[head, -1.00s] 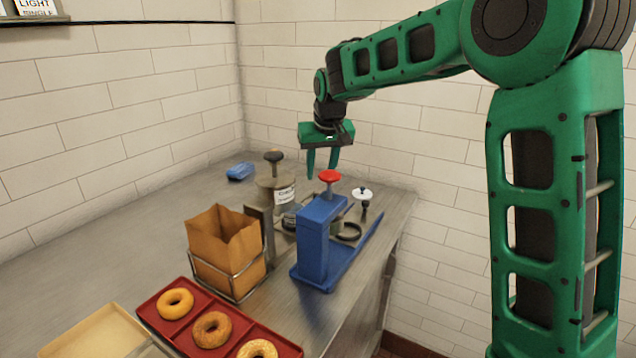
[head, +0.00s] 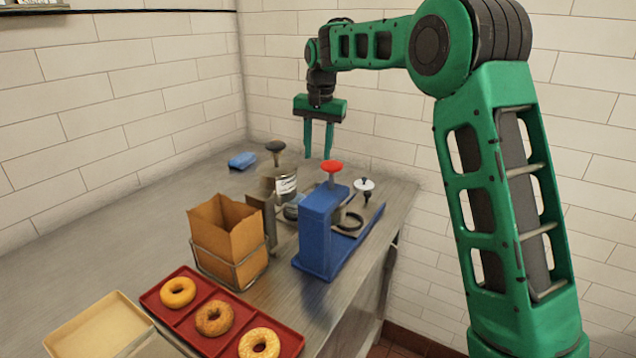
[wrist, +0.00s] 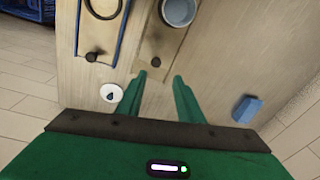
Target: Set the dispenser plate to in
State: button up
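A labelled jar dispenser (head: 287,187) stands near the back of the counter, with a black knob (head: 275,147) on top. In the wrist view, a round grey rim (wrist: 177,11) sits at the top, with a metal plate (wrist: 150,74) and a dark knob (wrist: 155,62) below it. The plate's exact setting is unclear. My gripper (head: 318,157) is above the back of the counter, fingers pointing down. In the wrist view my gripper (wrist: 161,78) is open and empty, its fingertips either side of the plate's end in the picture. Contact is not visible.
A blue press (head: 318,228) with a red knob (head: 331,166) stands at right. A white disc (head: 364,184) is behind it. A blue block (head: 242,160), brown bag (head: 227,232) and red bagel tray (head: 196,334) are on the counter.

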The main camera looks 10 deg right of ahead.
aim_at(318, 184)
jog(key=f+m, duration=0.1)
jog(key=f, duration=0.6)
jog(key=w+f+m+g, duration=0.1)
jog(key=f, duration=0.2)
jog(key=shift+d+f+m, duration=0.25)
jog(key=shift+f+m, duration=0.05)
jog(key=shift+f, duration=0.1)
jog(key=shift+s, duration=0.1)
grip_shut()
